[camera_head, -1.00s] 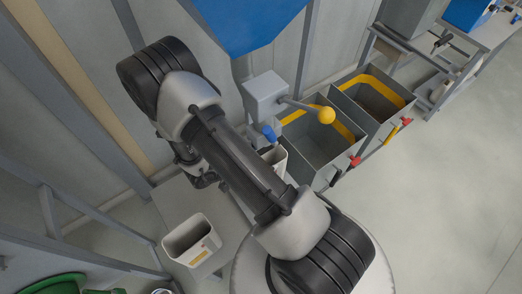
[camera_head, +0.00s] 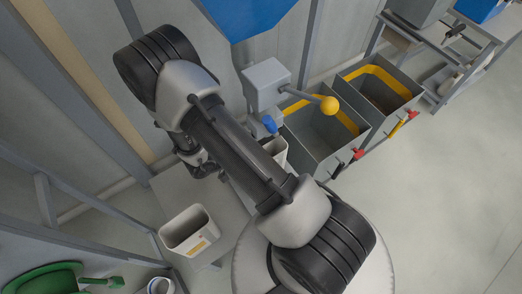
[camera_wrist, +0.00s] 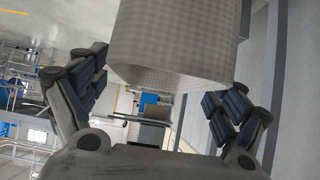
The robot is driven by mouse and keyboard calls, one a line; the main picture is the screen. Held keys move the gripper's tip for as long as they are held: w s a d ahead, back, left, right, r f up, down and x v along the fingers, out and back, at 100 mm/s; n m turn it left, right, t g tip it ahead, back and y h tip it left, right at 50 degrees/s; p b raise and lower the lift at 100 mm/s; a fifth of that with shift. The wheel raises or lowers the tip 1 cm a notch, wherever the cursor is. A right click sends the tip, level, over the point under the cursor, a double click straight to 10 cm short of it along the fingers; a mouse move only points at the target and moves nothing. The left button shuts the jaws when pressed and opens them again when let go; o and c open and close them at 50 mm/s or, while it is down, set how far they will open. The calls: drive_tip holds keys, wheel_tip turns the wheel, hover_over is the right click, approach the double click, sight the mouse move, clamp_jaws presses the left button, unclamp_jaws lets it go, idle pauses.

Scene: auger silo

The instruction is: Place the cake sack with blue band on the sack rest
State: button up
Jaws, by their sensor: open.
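A pale, open-topped sack (camera_head: 277,150) stands below the blue outlet piece, partly hidden by my arm; no blue band shows on it. A second pale, open-topped sack (camera_head: 187,232) with an orange label stands on a light grey surface, lower left. In the wrist view a woven, pale, hollow sack (camera_wrist: 180,40) fills the top middle, between my spread fingers; I cannot tell which sack it is. My gripper (camera_wrist: 158,80) is open, with a finger on each side of it. I cannot identify the sack rest.
A grey box with a yellow-knobbed lever (camera_head: 329,105) juts out beside my arm. Two grey bins (camera_head: 335,165) with yellow bands stand to the right. A green scoop (camera_head: 45,278) and a white cup (camera_head: 160,286) lie lower left. The floor at right is clear.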

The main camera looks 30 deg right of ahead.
drive_tip(key=p+v, duration=0.4)
drive_tip(key=v, duration=0.8)
drive_tip(key=shift+r+p, duration=0.2)
drive_tip(key=shift+p, duration=0.1)
